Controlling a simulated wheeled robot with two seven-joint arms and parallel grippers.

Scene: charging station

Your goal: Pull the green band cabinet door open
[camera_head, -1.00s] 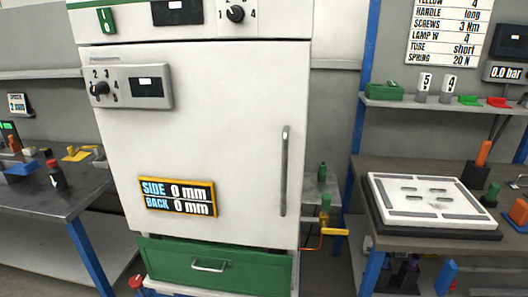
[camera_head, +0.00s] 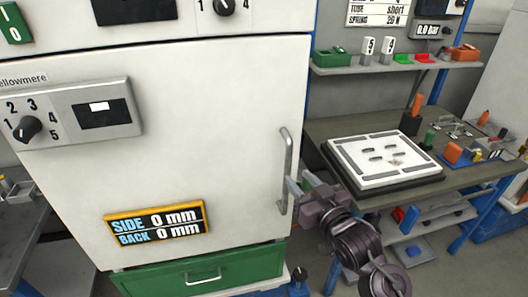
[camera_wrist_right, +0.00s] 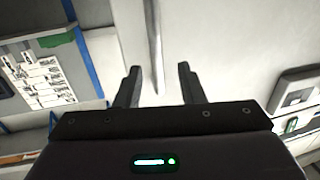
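The white cabinet door (camera_head: 190,130) fills the left and middle of the head view and appears closed. Its vertical grey bar handle (camera_head: 285,172) is near the door's right edge. A green drawer front (camera_head: 200,272) with a metal pull lies below the door. My right gripper (camera_head: 297,190) is at the handle's lower part, coming from the right. In the right wrist view the gripper (camera_wrist_right: 158,70) is open, and the handle (camera_wrist_right: 154,45) shows between its two fingers. Whether a finger touches the handle is unclear. My left gripper is not in view.
A bench (camera_head: 330,125) with a white plate on a black base (camera_head: 385,162) stands right of the cabinet, close to my right arm. A shelf (camera_head: 400,66) with small parts is above it. A side/back display (camera_head: 157,222) and a knob panel (camera_head: 75,113) are on the door.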

